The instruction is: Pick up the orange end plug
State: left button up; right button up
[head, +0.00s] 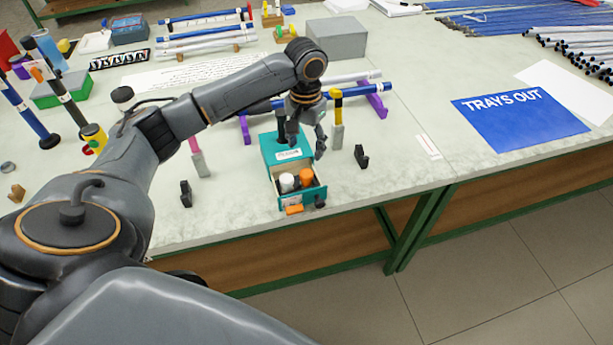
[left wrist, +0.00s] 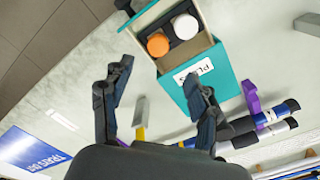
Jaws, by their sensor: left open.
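The orange end plug (head: 306,177) stands in the pulled-out drawer of a teal box (head: 285,149) labelled as plugs. In the left wrist view the orange end plug (left wrist: 158,44) shows its round orange top, beside a white plug (left wrist: 185,26) in the same drawer. The white plug (head: 286,182) is to its left in the head view. My left gripper (head: 303,145) is open and empty above the box, its fingers pointing down. In the left wrist view its two fingers (left wrist: 157,76) are spread, with the orange plug beyond the tips. My right gripper is not in view.
A purple-footed rack (head: 376,102) with rods stands behind the box. A yellow-and-grey tool (head: 337,130) stands upright to its right, and small black holders (head: 361,157) (head: 186,194) flank it. The drawer is near the table's front edge. Table right of it is mostly clear.

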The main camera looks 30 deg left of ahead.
aim_at(306, 173)
pick_arm(q)
jog(key=f+p, duration=0.1)
jog(key=f, duration=0.8)
jog(key=shift+d+f, duration=0.1)
jog(key=shift+d, duration=0.1)
jog(key=shift+c, duration=0.5)
jog(key=c, duration=0.8)
